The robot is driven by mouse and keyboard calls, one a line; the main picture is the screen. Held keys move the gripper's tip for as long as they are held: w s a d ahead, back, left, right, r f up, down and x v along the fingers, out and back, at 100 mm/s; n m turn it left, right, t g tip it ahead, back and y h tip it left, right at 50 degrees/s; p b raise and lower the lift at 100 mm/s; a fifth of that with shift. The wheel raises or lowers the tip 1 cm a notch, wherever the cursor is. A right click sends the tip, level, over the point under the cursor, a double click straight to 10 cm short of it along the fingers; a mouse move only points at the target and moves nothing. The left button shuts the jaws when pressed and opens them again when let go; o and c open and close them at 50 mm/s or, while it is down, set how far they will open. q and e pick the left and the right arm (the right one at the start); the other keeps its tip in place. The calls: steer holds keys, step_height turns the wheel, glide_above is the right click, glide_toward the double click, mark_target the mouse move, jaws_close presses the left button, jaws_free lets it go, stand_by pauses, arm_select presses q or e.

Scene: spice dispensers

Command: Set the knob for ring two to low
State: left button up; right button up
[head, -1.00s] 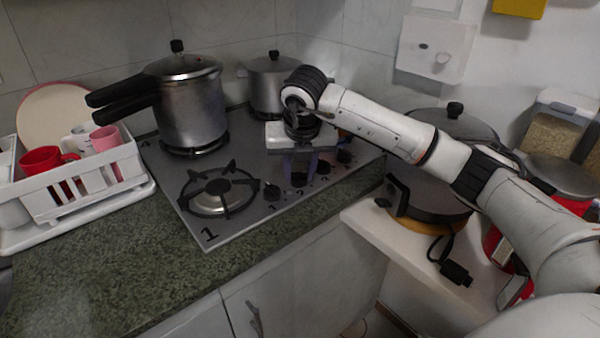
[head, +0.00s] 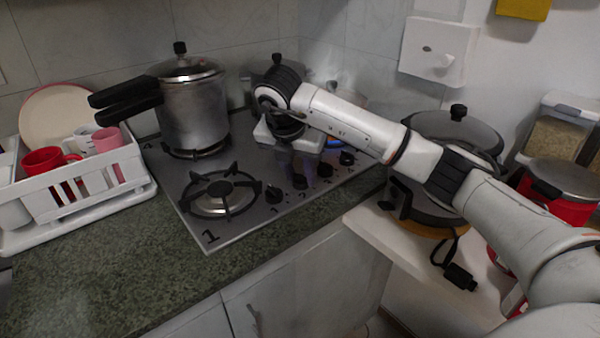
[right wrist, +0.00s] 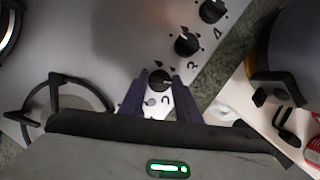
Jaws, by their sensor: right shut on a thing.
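A row of black knobs runs along the right front edge of the steel stove (head: 245,235). The knob for ring two (head: 300,181) shows below my right gripper (head: 297,172) in the head view. In the right wrist view this knob (right wrist: 160,80) sits between the two dark fingers of the right gripper (right wrist: 160,84), with its number partly visible. The gripper is shut on it, coming from above. The exact direction of its pointer is hard to read. Knob three (right wrist: 187,43) and knob four (right wrist: 212,11) stand beyond, clear of the fingers. My left gripper is not in view.
A pressure cooker (head: 195,110) stands on the back left burner. The front left burner (head: 220,195) is empty. A white dish rack (head: 90,185) stands at the left. A large dark pot (head: 450,130) is on a white shelf (head: 400,245) to the right.

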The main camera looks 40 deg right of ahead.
mark_target(300, 175)
steer(key=o, duration=1.1)
steer(key=shift+c, duration=0.2)
steer(key=v, duration=0.4)
steer(key=shift+a+r, duration=0.2)
steer(key=shift+r, duration=0.1)
steer(key=p+v, duration=0.1)
steer(key=v, duration=0.4)
steer(key=shift+s+r, duration=0.2)
steer(key=shift+r, duration=0.05)
